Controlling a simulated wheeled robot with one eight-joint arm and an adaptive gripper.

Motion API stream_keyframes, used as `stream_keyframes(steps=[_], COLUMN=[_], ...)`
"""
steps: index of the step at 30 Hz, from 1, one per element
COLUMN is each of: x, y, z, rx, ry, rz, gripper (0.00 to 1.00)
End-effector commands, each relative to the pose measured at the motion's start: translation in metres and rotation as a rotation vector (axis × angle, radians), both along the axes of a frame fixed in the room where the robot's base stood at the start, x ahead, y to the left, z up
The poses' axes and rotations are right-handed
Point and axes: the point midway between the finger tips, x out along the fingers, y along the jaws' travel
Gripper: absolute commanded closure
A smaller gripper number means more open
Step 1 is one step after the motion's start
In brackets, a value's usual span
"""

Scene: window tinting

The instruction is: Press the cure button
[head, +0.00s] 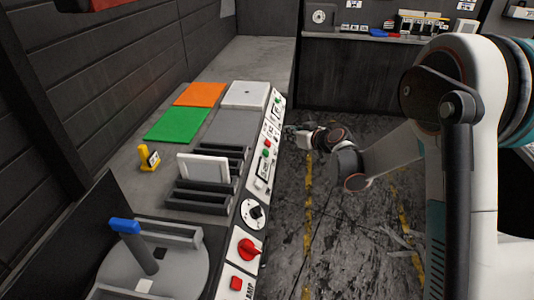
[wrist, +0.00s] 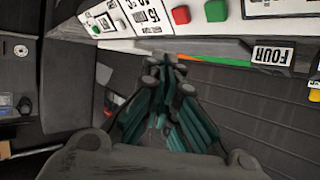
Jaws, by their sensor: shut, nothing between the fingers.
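The control panel (head: 262,160) runs along the right face of the counter. It carries a small red button and a green button (head: 265,152); I cannot read which control is marked as the cure button. In the wrist view a red button (wrist: 180,15) and a green button (wrist: 215,11) stand out from the white panel at the top. My gripper (wrist: 164,62) is shut and empty, with its fingertips just short of the panel's edge, left of the red button. In the head view my gripper (head: 291,130) is beside the panel's far part, small and partly lost against the dark floor.
The counter holds an orange sheet (head: 200,94), a green sheet (head: 177,124), a white plate (head: 245,95), a slotted rack (head: 200,196) and a yellow stand (head: 148,158). A red knob (head: 248,250) is on the near panel. The floor (head: 300,230) beside the counter is clear.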

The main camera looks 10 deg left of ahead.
Motion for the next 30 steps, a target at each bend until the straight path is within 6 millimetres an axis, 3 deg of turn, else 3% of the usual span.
stream_keyframes(steps=[15,30], x=[0.002,0.002], y=[0.045,0.056], z=[-0.048,-0.057], rx=[0.0,0.0], ry=[0.0,0.0], rz=[0.0,0.0], gripper=[1.0,1.0])
